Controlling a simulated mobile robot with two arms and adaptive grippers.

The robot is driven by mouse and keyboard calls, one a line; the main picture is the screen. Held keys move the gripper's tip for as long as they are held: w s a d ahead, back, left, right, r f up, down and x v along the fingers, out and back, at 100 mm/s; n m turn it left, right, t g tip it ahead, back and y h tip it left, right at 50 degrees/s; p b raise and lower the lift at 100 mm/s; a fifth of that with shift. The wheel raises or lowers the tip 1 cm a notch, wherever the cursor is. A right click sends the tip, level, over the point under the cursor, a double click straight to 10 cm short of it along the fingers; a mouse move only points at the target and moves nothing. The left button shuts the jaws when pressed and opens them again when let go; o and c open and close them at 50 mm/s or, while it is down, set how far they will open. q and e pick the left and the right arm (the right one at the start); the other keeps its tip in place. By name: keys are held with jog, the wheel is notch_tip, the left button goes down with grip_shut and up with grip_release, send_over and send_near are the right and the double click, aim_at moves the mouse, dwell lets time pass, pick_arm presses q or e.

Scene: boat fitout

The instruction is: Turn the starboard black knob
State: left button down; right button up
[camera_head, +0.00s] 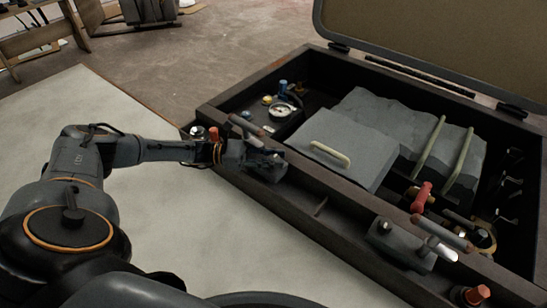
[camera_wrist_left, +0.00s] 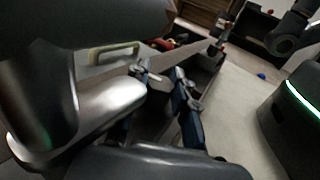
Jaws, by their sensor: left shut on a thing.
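My left gripper (camera_head: 268,165) is low at the near left part of the black box's rim, beside a grey-brown lever bar (camera_head: 246,125). In the left wrist view its two fingers (camera_wrist_left: 165,88) stand a little apart over the dark rim. It is shut on a small dark part, which I take to be the black knob; the fingers hide most of it. A dark bar on a silver stem (camera_wrist_left: 100,105) fills the near left of the wrist view. A similar silver lever (camera_head: 437,240) stands on a grey block at the right. My right gripper is not clearly in view.
The open black box (camera_head: 320,205) holds a grey lid with a pale handle (camera_head: 330,153), a gauge (camera_head: 282,109) and a red handle (camera_head: 421,197). An orange-topped knob (camera_head: 477,294) is on the near right rim. The pale deck (camera_head: 150,210) is clear.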

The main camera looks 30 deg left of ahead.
pick_arm(q)
jog(key=shift+w+d+r, duration=0.1)
jog(key=shift+r, duration=0.05)
jog(key=c, duration=1.1)
grip_release()
jog(key=shift+o, duration=0.2)
jog(key=shift+n+t, duration=0.3)
jog(key=shift+t, duration=0.1)
